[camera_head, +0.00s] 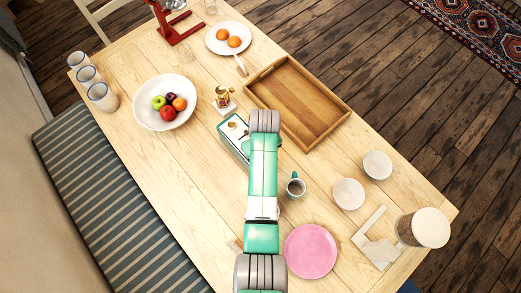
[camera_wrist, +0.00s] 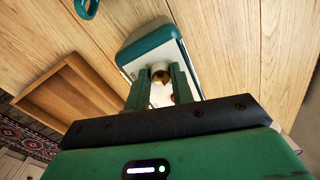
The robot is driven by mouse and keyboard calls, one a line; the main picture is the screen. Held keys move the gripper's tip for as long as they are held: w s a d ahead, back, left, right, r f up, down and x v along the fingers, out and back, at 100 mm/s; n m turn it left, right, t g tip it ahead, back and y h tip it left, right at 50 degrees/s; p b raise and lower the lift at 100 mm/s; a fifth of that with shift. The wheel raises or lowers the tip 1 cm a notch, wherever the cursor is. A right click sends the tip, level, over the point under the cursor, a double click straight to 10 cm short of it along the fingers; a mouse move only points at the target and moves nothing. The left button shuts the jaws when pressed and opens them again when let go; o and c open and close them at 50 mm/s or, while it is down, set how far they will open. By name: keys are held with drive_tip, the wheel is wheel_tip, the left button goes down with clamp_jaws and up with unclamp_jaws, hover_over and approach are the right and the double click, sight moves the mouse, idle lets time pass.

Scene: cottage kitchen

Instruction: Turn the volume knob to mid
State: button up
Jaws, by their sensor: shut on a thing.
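A teal radio with a pale face (camera_wrist: 140,47) stands on the table, seen close in the wrist view. In the head view, its pale face (camera_head: 232,127) shows just left of my arm, and my arm hides part of it. My gripper (camera_wrist: 161,75) is at the radio's face, its two green fingers shut on a brass-coloured knob (camera_wrist: 161,77). A small red spot shows beside the knob. The knob's pointer and scale are too hidden to read. In the head view my arm covers the gripping point.
A wooden tray (camera_head: 335,114) lies right of the radio. A small gold-coloured item (camera_head: 223,97) stands just behind it. A fruit bowl (camera_head: 143,118) is to the left. A cup (camera_head: 295,187), a pink plate (camera_head: 311,250) and white bowls (camera_head: 348,194) stand nearer the front.

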drive_tip(key=m+p, duration=0.2)
drive_tip(key=m, duration=0.4)
drive_tip(key=shift+r+m+p, duration=0.1)
drive_tip(key=shift+m+p, duration=0.2)
drive_tip(key=shift+p, duration=0.1)
drive_tip(key=m+p, duration=0.1)
drive_tip(key=m, duration=0.4)
drive_tip(key=shift+a+t, duration=0.1)
drive_tip(key=shift+t, duration=0.2)
drive_tip(key=shift+m, duration=0.4)
drive_tip(key=o, duration=1)
wheel_tip(320, 180, up, 8)
drive_tip(key=shift+s+f+p, duration=0.15)
drive_tip(key=shift+f+p, duration=0.05)
drive_tip(key=shift+p, duration=0.65)
drive_tip(key=shift+d, duration=0.2)
